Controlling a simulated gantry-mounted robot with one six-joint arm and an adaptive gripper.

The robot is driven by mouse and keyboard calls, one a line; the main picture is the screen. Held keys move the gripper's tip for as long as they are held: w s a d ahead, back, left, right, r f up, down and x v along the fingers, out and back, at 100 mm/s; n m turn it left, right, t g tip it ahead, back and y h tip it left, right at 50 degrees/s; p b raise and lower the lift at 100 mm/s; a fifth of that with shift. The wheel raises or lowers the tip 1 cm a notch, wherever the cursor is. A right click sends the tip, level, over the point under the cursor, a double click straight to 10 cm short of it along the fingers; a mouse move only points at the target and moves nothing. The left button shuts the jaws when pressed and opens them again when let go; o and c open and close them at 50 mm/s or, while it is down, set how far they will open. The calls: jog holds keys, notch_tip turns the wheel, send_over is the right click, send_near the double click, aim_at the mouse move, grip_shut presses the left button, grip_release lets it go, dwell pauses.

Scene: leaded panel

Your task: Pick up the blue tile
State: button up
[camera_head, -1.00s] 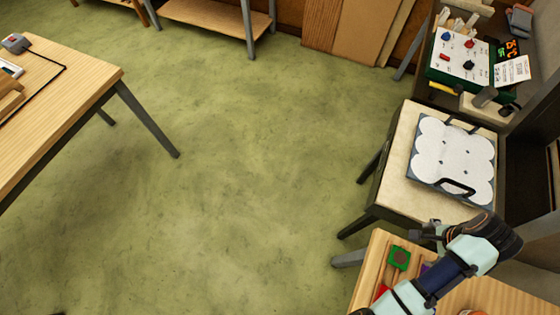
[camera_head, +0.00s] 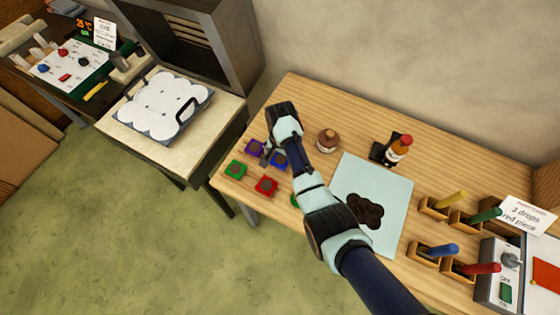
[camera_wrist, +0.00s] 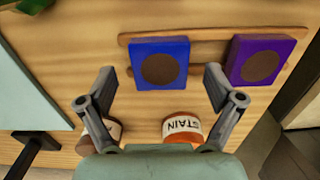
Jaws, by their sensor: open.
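The blue tile (camera_head: 279,160) is a square with a round brown spot, lying on the wooden table near its left end. In the wrist view the blue tile (camera_wrist: 160,63) is just ahead of my gripper, roughly centred between the fingers and seemingly resting on a wooden strip. My gripper (camera_wrist: 158,85) is open and empty, with a finger on either side. My arm covers part of the table there.
The purple tile (camera_wrist: 261,60) sits close to the blue one. A red tile (camera_head: 265,186) and a green tile (camera_head: 235,169) lie nearby. A stain jar (camera_head: 327,141), a dropper bottle (camera_head: 399,150) and a pale mat (camera_head: 395,180) are to the right.

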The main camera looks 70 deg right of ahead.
jog(key=shift+f, duration=0.45)
jog(key=c, duration=1.4)
jog(key=shift+r+p, duration=4.7)
jog(key=shift+r, duration=5.4)
